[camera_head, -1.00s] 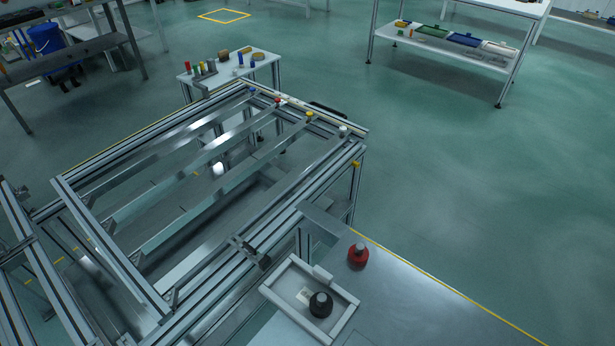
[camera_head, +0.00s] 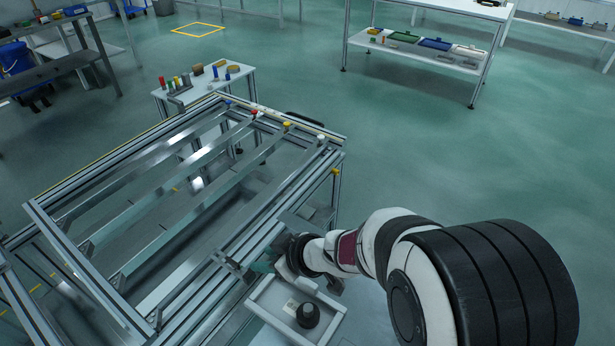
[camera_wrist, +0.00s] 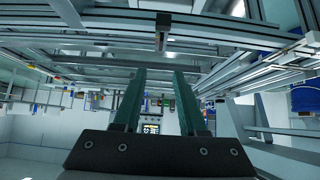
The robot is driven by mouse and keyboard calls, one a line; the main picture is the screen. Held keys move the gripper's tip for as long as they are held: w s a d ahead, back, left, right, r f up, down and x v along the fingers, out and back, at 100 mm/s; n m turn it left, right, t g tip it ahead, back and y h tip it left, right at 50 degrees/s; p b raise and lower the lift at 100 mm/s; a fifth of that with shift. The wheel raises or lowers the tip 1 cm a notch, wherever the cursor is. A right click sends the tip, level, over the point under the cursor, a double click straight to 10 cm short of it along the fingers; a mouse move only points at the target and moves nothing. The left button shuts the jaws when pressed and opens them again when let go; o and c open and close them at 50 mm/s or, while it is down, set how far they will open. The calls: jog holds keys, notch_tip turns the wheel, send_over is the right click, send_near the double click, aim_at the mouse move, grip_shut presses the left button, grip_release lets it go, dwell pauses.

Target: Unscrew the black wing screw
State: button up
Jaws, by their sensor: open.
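My gripper (camera_head: 262,262) reaches in from the right in the head view, its greenish fingers close to the near right rail of the frame. In the wrist view my gripper (camera_wrist: 158,75) is open, its two fingers apart with nothing between them. A small dark fitting (camera_head: 249,276) sits on that rail just beside the fingers; it may be the black wing screw, but its shape is too small to tell. A dark upright part (camera_wrist: 162,32) shows on a rail beyond the fingertips in the wrist view; I cannot tell whether it is the same fitting.
The aluminium panel frame (camera_head: 60,189) fills the left and middle. A white-rimmed tray (camera_head: 335,318) holding a round black object (camera_head: 308,315) lies just below my gripper. My arm covers much of the bench on the right. A small table (camera_head: 225,84) with coloured parts stands behind.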

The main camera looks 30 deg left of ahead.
aim_at(232, 261)
jog(key=x, duration=1.5)
jog(key=shift+a+f, duration=0.3)
jog(key=shift+c, duration=0.3)
jog(key=shift+s, duration=0.1)
grip_shut()
